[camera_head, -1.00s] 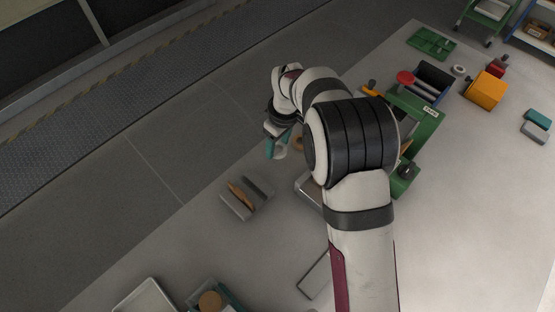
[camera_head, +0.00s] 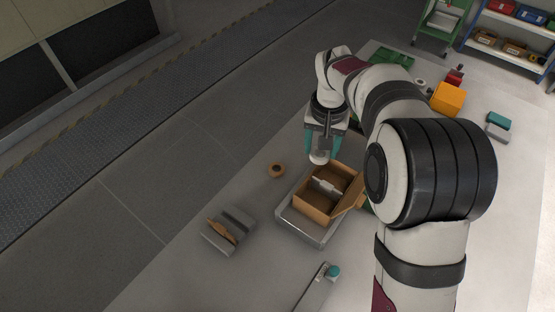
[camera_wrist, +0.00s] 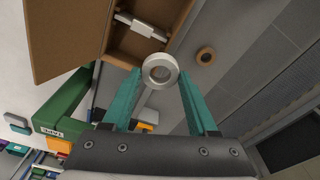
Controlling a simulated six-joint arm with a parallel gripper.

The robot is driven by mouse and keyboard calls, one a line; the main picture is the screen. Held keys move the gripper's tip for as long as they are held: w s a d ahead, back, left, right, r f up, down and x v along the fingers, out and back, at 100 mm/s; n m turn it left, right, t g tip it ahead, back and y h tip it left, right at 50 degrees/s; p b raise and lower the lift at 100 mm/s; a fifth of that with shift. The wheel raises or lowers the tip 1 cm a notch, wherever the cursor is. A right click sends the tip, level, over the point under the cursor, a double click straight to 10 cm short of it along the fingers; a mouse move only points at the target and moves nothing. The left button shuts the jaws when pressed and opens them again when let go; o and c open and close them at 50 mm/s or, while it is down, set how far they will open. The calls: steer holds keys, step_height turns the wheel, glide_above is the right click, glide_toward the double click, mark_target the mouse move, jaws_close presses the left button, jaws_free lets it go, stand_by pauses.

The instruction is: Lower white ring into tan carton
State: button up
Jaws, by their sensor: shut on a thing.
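My gripper (camera_head: 322,148) is shut on the white ring (camera_wrist: 160,71), which sits between the teal fingertips; the ring also shows in the head view (camera_head: 319,157). The open tan carton (camera_head: 314,205) stands on a grey platform with its flap out to the right. A white piece (camera_head: 327,186) lies across the middle of the carton. The ring is held at the carton's far left rim in the head view, and its height above the rim is hard to tell. In the wrist view the carton (camera_wrist: 127,45) is just beyond the ring.
An orange-brown ring (camera_head: 276,170) lies left of the carton. A grey block holder (camera_head: 229,231) with a tan piece is farther left and nearer. The grey platform (camera_head: 301,229) bears the carton.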

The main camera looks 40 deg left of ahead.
steer(key=w+d+r+m, duration=0.2)
steer(key=d+m, duration=0.2)
steer(key=shift+f, duration=5.5)
steer(key=shift+f, duration=0.4)
steer(key=o, duration=1.1)
steer(key=shift+c, duration=0.2)
steer(key=c, duration=0.4)
steer(key=shift+r, duration=0.2)
steer(key=shift+r, duration=1.3)
